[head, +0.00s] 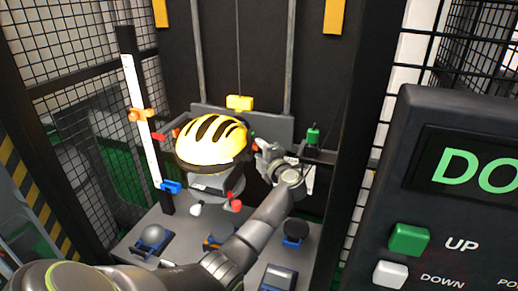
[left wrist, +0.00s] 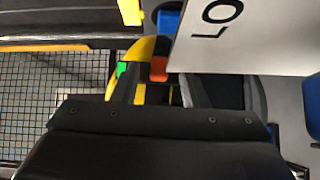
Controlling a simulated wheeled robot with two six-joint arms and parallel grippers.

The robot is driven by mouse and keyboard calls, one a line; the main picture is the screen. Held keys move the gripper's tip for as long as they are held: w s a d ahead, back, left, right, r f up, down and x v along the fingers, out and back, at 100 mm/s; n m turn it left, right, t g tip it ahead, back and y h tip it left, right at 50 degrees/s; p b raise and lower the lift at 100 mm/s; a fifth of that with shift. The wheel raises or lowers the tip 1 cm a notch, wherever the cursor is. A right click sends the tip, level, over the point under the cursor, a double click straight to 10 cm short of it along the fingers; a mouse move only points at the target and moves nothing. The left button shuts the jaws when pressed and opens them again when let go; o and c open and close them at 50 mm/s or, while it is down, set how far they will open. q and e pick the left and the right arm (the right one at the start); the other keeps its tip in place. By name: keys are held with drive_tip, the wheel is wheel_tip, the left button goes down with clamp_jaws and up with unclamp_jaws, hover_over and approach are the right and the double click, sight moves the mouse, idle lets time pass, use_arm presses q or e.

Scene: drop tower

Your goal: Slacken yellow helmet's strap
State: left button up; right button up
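The yellow helmet (head: 210,142) with black vents sits on a grey headform above the platform in the head view. Part of what looks like its yellow shell (left wrist: 143,52) shows in the left wrist view. I cannot make out the strap clearly. My left gripper (head: 263,151) is at the helmet's right side, close to a small red part (head: 256,143). Whether it touches anything is unclear, and its finger gap cannot be judged. My right gripper is not in view.
A white upright scale (head: 141,120) carries an orange slider (head: 141,115) and a blue one (head: 171,187). A yellow block (head: 239,102) hangs above the helmet. A red knob (head: 233,202) stands below it. A control panel (head: 450,130) fills the right. Mesh walls flank the tower.

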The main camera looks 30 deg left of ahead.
use_arm(q)
drive_tip(key=shift+w+a, duration=0.35)
drive_tip(key=shift+a, duration=0.25)
drive_tip(key=c, duration=0.6)
drive_tip(key=shift+r, duration=0.1)
drive_tip(key=shift+c, duration=0.2)
wheel_tip(320, 180, up, 4)
drive_tip(key=p, duration=0.4)
drive_tip(key=shift+w+f, duration=0.1)
drive_tip(key=shift+f, duration=0.1)
drive_tip(key=o, duration=0.6)
drive_tip(key=shift+o, duration=0.2)
drive_tip(key=shift+d, duration=0.1)
